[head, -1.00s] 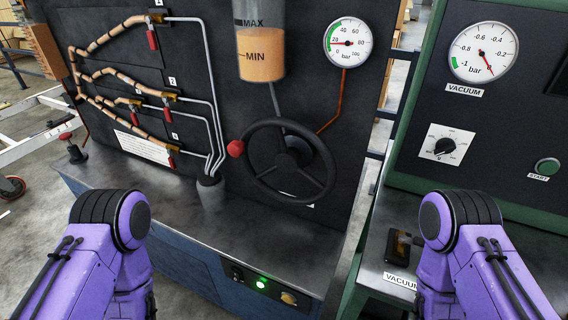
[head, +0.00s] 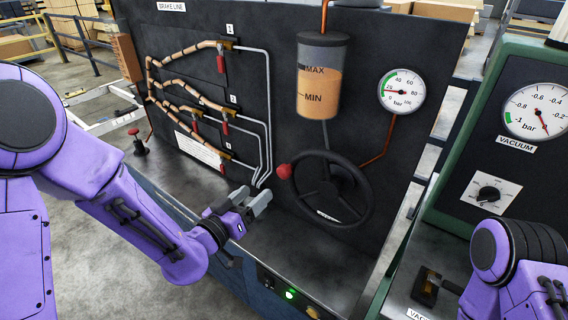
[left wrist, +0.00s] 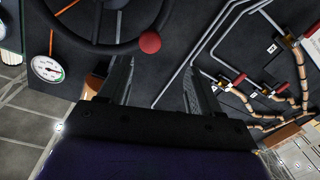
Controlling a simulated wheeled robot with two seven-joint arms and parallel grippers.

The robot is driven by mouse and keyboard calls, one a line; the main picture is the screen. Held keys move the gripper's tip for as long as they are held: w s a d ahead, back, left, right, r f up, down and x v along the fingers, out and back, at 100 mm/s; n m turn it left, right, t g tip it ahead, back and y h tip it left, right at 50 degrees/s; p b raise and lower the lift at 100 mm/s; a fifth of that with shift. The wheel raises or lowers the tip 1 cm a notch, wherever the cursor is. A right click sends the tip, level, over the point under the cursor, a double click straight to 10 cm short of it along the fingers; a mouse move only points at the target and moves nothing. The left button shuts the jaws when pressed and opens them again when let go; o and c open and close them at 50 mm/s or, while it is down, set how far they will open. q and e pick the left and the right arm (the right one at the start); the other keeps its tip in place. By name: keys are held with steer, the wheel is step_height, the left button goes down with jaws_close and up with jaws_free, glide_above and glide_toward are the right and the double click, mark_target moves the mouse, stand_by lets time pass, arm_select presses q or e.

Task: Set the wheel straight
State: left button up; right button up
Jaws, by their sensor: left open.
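The wheel (head: 328,190) is a black spoked handwheel on the dark upright panel. Its red knob (head: 284,171) sits at the left of the rim, slightly above hub height. My left gripper (head: 262,199) is open and empty, to the left of and below the knob, apart from the wheel. In the left wrist view the open fingers (left wrist: 158,80) point towards the panel. The red knob (left wrist: 150,42) lies between their lines, beyond the tips, with part of the rim (left wrist: 105,48) to its left. My right gripper is out of view; only part of that arm shows.
A fluid reservoir (head: 319,80) and a bar gauge (head: 401,92) are above the wheel. Grey pipes (head: 262,120) with red-handled valves run left of it. A bench top (head: 300,240) lies below. A green vacuum panel (head: 510,155) stands at the right.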

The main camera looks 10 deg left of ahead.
mark_target(280, 174)
arm_select(q)
steer(key=shift+m+h, duration=0.6)
steer(key=p+x, duration=0.1)
steer(key=x, duration=0.2)
steer(key=p+x, duration=0.1)
steer(key=x, duration=0.3)
steer(key=p+x, duration=0.2)
steer(key=x, duration=0.1)
steer(key=shift+d+r, duration=0.15)
steer(key=shift+d, duration=0.3)
steer(key=shift+w+d, duration=0.1)
steer(key=shift+w, duration=0.15)
jaws_close()
